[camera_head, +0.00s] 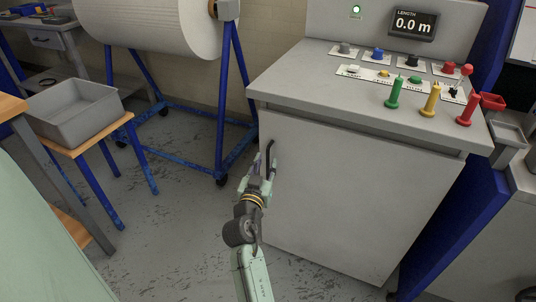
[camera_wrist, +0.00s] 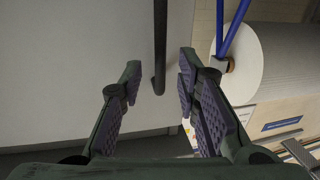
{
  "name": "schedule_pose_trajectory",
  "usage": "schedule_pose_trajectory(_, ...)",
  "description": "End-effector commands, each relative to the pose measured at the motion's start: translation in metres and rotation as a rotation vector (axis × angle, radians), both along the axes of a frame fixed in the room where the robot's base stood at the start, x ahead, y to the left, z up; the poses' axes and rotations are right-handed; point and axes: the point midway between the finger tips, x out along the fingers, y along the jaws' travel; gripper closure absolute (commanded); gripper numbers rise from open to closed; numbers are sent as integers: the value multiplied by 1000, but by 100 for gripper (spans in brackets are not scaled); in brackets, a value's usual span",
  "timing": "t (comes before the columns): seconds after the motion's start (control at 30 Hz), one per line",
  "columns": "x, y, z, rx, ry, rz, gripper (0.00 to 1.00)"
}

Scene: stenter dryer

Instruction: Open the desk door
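The desk (camera_head: 350,75) is a grey control cabinet with a sloped top of buttons and levers. Its door (camera_head: 345,200) is a flat grey panel on the front and looks closed. A black vertical bar handle (camera_head: 270,158) is on the door's upper left edge; in the wrist view the handle (camera_wrist: 160,50) runs down from the top edge. My gripper (camera_head: 257,172) is at the handle's height. In the wrist view my gripper (camera_wrist: 158,85) is open, with the handle's end between its two fingers and space on both sides. The door (camera_wrist: 75,70) fills the left of that view.
A large white roll on a blue wheeled stand (camera_head: 228,95) is just left of the desk. A grey bin (camera_head: 75,112) sits on a wooden table further left. A blue frame post (camera_head: 455,225) borders the desk's right side. The floor (camera_head: 170,240) left of my arm is clear.

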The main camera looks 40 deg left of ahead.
Motion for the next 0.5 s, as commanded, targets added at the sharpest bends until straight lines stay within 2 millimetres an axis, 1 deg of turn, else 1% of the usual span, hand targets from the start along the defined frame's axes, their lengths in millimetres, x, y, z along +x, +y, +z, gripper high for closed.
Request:
schedule_pose_trajectory(0.03, 8, 4, 3, 1, 0, -1, 70)
schedule_pose_trajectory(0.2, 26, 12, 1, 2, 1, 0, 70)
schedule_pose_trajectory(0.33, 32, 14, 0, 2, 1, 0, 70)
schedule_pose_trajectory(0.5, 32, 14, 0, 2, 1, 0, 70)
